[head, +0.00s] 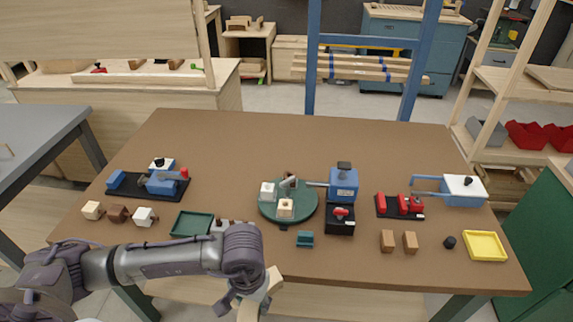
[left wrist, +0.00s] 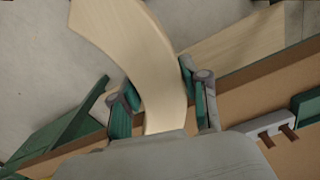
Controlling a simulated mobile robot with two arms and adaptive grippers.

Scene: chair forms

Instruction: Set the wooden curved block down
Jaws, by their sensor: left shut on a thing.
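The wooden curved block (left wrist: 135,45) is a pale, bent piece of wood. In the left wrist view it lies between the two green-padded fingers of my left gripper (left wrist: 158,95), which is shut on it. In the head view the block (head: 262,298) shows at the lower middle, in front of the table's near edge, partly hidden by my left gripper (head: 250,295). The brown table (head: 340,262) lies beyond it. My right gripper is not in view.
On the table stand a green turntable (head: 310,208) with pale blocks, a dark green tray (head: 192,224), a teal holder (head: 305,239), two wooden blocks (head: 410,242), a yellow tray (head: 486,246) and blue clamp devices (head: 343,184). The table's far middle is clear.

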